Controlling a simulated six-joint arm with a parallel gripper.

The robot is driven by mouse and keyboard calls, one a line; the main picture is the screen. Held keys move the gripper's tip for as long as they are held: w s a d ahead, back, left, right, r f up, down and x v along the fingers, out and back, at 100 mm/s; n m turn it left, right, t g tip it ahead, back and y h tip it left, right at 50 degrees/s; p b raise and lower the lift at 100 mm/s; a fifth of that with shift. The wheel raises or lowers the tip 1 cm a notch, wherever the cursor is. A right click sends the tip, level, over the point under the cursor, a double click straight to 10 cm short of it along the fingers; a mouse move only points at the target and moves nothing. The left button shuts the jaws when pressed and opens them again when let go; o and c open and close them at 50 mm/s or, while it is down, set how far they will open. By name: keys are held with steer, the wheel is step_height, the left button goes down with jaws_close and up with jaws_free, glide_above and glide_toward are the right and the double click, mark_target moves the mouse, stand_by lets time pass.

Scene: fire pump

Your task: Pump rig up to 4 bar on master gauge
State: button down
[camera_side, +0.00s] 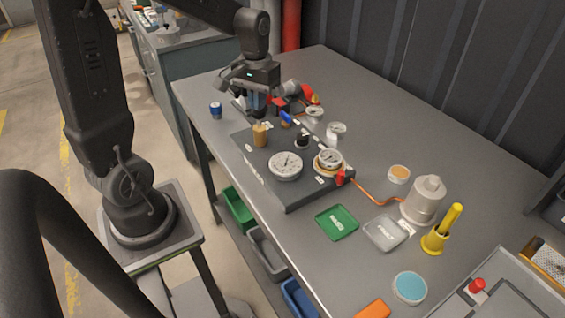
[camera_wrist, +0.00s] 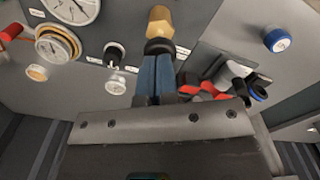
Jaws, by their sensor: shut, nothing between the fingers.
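The pump rig is a dark flat panel (camera_side: 290,195) on the grey table. It carries a large white dial gauge (camera_side: 285,165) and a smaller brass-rimmed gauge (camera_side: 328,160); their readings are too small to tell. Both gauges also show at the upper left of the wrist view, the large one (camera_wrist: 72,8) cut off by the edge. A brass-coloured knob (camera_side: 260,135) stands upright on the panel, and a black knob (camera_side: 302,140) is to its right. My gripper (camera_wrist: 156,58) has its blue fingers together and empty, close to the brass knob (camera_wrist: 160,22); whether they touch is unclear.
A blue-ringed cap (camera_side: 215,110) lies left of the rig. Red-handled parts (camera_wrist: 205,92) are close beside my gripper. An orange hose (camera_side: 375,198) runs to a grey canister (camera_side: 427,200). Green (camera_side: 337,222) and grey (camera_side: 384,233) trays lie in front, beside a yellow tool (camera_side: 441,232).

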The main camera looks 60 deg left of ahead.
steer(key=shift+f, duration=1.5)
steer(key=shift+r, duration=1.9)
steer(key=shift+f, duration=1.9)
steer(key=shift+r, duration=1.9)
